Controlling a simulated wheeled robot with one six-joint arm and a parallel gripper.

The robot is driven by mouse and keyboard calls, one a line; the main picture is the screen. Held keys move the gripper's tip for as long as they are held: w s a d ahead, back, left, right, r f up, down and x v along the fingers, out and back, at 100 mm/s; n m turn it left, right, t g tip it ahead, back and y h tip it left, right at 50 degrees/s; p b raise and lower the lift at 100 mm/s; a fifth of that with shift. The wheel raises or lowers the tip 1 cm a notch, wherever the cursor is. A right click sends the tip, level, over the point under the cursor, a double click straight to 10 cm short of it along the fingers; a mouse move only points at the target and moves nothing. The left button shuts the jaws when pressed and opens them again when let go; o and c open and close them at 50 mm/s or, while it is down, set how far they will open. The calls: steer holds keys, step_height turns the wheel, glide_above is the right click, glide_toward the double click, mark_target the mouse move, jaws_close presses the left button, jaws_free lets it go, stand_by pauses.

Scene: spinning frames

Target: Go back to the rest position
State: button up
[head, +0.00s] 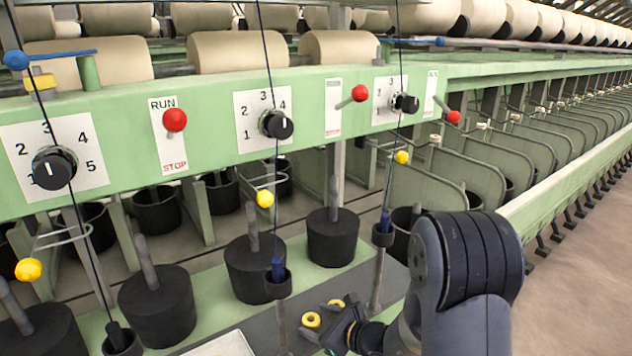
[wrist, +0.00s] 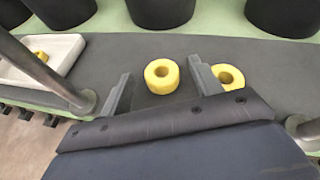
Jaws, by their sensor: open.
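My gripper (head: 338,324) is low over the grey shelf at the bottom of the head view, beside two yellow rings. In the wrist view my gripper (wrist: 158,95) is open, its two fingers apart. One yellow ring (wrist: 162,76) lies on the grey shelf between and just beyond the fingertips, and I cannot tell if it touches them. A second yellow ring (wrist: 229,78) lies just right of the right finger, partly hidden by it. My arm (head: 465,270) reaches in from the lower right of the head view.
A white tray (wrist: 62,58) holds a yellow piece at the wrist view's left. Metal posts (head: 376,280) rise near my gripper. Black pots (head: 332,237) stand behind. The green panel (head: 215,100) carries dials and red levers. The aisle floor (head: 590,285) at right is clear.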

steer(key=shift+x, duration=0.9)
steer(key=shift+d+r, duration=0.15)
steer(key=shift+r, duration=0.55)
steer(key=shift+s+r, duration=0.1)
steer(key=shift+r, duration=0.25)
